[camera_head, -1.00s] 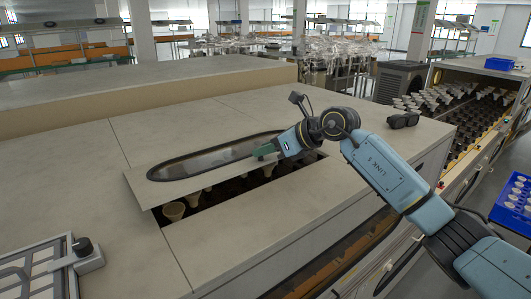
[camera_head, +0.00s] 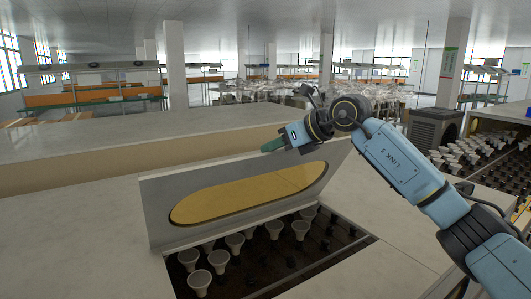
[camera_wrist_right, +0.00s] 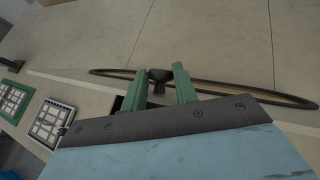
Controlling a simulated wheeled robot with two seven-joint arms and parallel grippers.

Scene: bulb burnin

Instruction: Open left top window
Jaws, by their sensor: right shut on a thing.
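The left top window (camera_head: 157,212) is a grey panel with an oval amber pane, and it stands tilted up steeply from the machine's top in the head view. Below it the opening (camera_head: 318,262) shows several white bulbs in dark sockets. My right gripper (camera_head: 272,145) is at the panel's upper edge. In the right wrist view my right gripper (camera_wrist_right: 159,78) has its green fingers on either side of a small dark handle (camera_wrist_right: 159,88), shut on it. The oval pane shows there as a thin slit. My left gripper is not in view.
The flat machine top (camera_head: 80,255) lies clear left of the opening. A raised ledge (camera_head: 90,150) runs behind the window. At the right is another open bay with many bulbs (camera_head: 465,150). Two framed panels (camera_wrist_right: 50,122) lie at left in the wrist view.

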